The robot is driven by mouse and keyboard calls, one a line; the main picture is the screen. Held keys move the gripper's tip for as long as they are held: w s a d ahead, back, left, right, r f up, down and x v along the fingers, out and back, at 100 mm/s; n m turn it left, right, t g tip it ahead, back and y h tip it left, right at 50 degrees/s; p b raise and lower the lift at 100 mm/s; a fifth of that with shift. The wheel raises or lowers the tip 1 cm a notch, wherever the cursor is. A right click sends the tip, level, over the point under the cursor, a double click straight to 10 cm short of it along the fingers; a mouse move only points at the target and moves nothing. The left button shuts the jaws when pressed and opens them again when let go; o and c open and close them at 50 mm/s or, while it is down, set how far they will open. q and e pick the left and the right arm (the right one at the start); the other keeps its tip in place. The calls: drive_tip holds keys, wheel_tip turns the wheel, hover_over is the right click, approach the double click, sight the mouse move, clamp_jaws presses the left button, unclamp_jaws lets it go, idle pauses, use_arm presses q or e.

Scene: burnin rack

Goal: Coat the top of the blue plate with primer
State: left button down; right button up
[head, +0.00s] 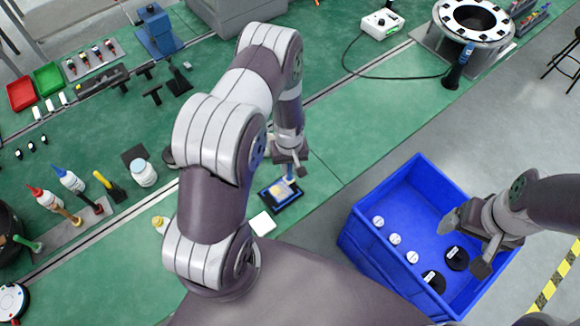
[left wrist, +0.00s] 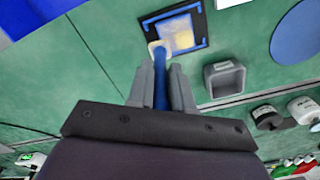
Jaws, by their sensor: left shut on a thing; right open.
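The blue plate (head: 286,196) lies on a dark mat on the green bench. In the left wrist view the plate (left wrist: 178,34) has a pale yellowish patch over its middle, with blue showing along its edges. My left gripper (head: 290,160) is over the plate and shut on a blue-handled brush (left wrist: 160,80). The brush's pale tip is at the plate's near left edge in the left wrist view; I cannot tell whether it touches. My right gripper (head: 464,245) is open and empty above the blue crate.
The blue crate (head: 365,243) holds several white and black round parts. A white square (head: 262,223) lies beside the plate. A grey square cup (left wrist: 224,78) and a blue disc (left wrist: 298,34) are near it. Bottles (head: 68,178) stand at the left.

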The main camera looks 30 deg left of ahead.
use_arm(q)
drive_tip(key=shift+r, duration=0.65)
drive_tip(key=shift+w+d+r+p, duration=0.1)
drive_tip(key=shift+w+r+p, duration=0.05)
drive_tip(key=shift+r+p, duration=0.35)
drive_tip(key=shift+w+r+p, duration=0.15)
drive_tip(key=shift+r+p, duration=0.3)
drive_tip(key=shift+r, duration=0.15)
drive_tip(key=shift+s, duration=0.25)
drive_tip(key=shift+w, duration=0.15)
